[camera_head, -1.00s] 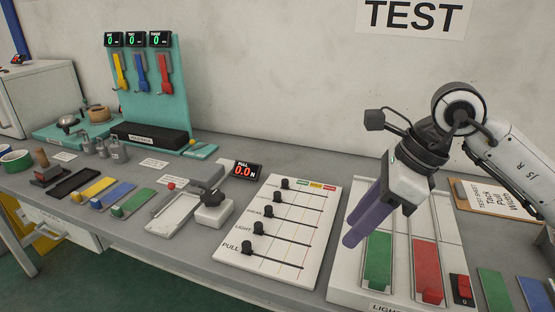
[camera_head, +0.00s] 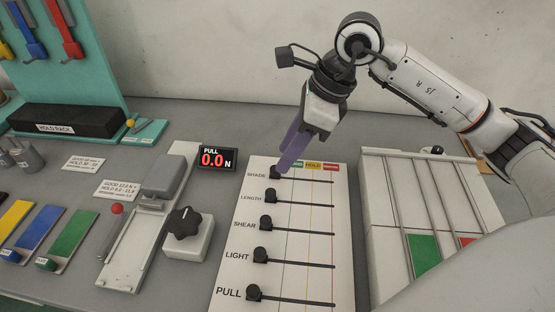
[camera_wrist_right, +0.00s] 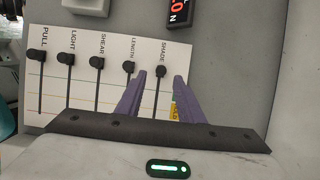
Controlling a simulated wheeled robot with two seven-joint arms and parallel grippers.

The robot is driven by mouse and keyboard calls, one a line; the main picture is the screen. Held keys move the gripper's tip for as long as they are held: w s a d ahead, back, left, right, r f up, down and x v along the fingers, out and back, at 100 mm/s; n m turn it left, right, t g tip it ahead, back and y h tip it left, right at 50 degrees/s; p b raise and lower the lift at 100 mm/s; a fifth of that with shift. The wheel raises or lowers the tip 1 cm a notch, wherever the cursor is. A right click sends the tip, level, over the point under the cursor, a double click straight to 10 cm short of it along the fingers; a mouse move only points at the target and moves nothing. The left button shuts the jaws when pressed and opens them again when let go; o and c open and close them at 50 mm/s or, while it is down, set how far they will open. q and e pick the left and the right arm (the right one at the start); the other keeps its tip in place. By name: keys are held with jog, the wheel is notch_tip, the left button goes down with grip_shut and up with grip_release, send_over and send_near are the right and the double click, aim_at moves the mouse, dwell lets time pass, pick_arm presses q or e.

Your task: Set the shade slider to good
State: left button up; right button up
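The white slider panel (camera_head: 320,240) has rows labelled SHADE, LENGTH, SHEAR, LIGHT and PULL. The shade knob (camera_head: 275,172) is black and sits at the left end of its slot, left of the green line. It also shows in the right wrist view (camera_wrist_right: 162,72). My right gripper (camera_head: 286,166) has purple fingers and reaches down at the shade row. In the right wrist view the fingers (camera_wrist_right: 161,75) are apart, with the shade slot between them. Contact with the knob cannot be told. The green header (camera_head: 297,163) is partly hidden by the fingers. My left gripper is not in view.
The other knobs, such as the length knob (camera_head: 270,195), sit at the left of their slots. A PULL display (camera_head: 217,158) reads 0.0 N. A dial block (camera_head: 187,233) stands left of the panel. A white slotted tray (camera_head: 385,235) stands to the right.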

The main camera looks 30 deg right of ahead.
jog(key=shift+x, duration=2.3)
jog(key=shift+w, duration=0.15)
grip_shut()
